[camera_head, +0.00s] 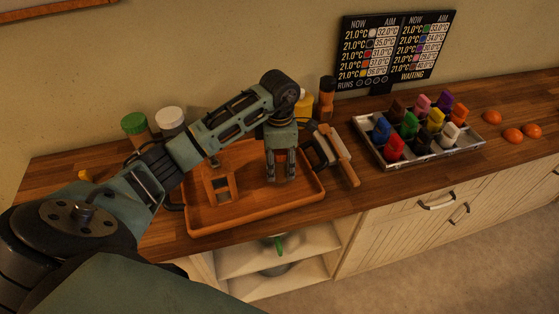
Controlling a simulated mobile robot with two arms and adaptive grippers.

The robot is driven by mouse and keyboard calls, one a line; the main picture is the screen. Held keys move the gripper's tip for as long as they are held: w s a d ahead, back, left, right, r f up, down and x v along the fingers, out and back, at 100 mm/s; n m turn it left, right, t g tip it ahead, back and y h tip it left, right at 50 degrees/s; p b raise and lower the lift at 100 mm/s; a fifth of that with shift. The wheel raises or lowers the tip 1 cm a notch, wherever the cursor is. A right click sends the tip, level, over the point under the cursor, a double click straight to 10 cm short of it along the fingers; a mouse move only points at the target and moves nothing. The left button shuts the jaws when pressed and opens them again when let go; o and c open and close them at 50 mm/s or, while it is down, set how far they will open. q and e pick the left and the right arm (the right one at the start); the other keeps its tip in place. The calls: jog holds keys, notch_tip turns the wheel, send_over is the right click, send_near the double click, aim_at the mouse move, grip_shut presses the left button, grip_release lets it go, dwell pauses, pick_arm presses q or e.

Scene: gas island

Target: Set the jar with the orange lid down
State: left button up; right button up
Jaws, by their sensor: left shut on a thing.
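My left gripper (282,178) points down over the right part of an orange tray (215,225) on the wooden counter. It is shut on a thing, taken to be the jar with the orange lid. The fingers hide most of that thing, and only orange and dark patches show between them. I cannot tell whether it touches the tray floor. An orange block-like holder (219,187) with an opening stands in the tray, left of the gripper. My right gripper is not in view.
Behind the tray stand a green-lidded jar (134,124), a white-lidded jar (170,118) and a dark bottle (327,97). A metal tray (431,156) holds several coloured blocks. A temperature board (395,50) stands behind it. Orange round things (512,135) lie at right.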

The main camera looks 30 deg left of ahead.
pick_arm(q)
jog(key=shift+f, duration=0.4)
jog(key=shift+f, duration=0.1)
jog(key=o, duration=1.7)
